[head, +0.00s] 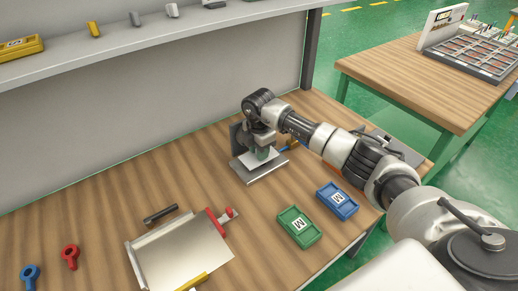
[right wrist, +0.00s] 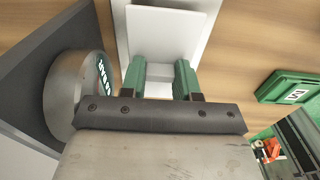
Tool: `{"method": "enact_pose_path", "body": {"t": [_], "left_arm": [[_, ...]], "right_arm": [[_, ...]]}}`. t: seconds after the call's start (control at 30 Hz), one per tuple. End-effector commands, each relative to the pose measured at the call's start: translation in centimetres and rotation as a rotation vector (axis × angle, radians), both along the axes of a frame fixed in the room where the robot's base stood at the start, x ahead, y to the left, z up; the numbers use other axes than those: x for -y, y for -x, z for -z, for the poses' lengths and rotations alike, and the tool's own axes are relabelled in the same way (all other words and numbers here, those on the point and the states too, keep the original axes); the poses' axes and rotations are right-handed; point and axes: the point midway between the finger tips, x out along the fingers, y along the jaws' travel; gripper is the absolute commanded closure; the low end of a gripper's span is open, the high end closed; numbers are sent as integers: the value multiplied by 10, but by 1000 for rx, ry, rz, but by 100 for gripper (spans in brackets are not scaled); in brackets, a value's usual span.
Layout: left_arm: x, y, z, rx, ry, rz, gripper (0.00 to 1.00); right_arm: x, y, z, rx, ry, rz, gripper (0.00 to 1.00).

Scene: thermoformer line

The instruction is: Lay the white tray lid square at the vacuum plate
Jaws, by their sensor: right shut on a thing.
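The white tray lid (head: 249,161) is at my right gripper (head: 262,153), above a small grey plate (head: 266,173) in the middle of the bench. In the right wrist view the lid (right wrist: 165,38) reaches out beyond the two green fingers of the gripper (right wrist: 160,78), which are shut on its near edge. A paler plate shows around the lid there. I cannot tell whether the lid touches the plate. A larger bright metal plate (head: 182,255) with red and yellow edge pieces lies at the front left. My left gripper is not in view.
A dark upright panel (right wrist: 45,75) and a round metal part stand close to the right gripper. Green (head: 299,228) and blue (head: 337,201) trays lie at the front right. Red (head: 70,254) and blue (head: 30,274) ring-ended parts lie front left.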

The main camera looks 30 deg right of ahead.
Motion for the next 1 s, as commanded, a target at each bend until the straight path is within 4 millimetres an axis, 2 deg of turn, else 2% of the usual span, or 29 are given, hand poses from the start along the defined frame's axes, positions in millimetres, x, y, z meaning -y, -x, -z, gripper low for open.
{"method": "enact_pose_path", "body": {"t": [0.7, 0.73, 0.9, 1.0], "left_arm": [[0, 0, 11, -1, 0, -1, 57], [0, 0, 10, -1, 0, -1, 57], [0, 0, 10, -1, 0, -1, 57], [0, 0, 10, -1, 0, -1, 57]], "right_arm": [[0, 0, 19, -1, 0, -1, 100], [0, 0, 19, -1, 0, -1, 68], [0, 0, 18, -1, 0, -1, 42], [0, 0, 18, -1, 0, -1, 39]]}}
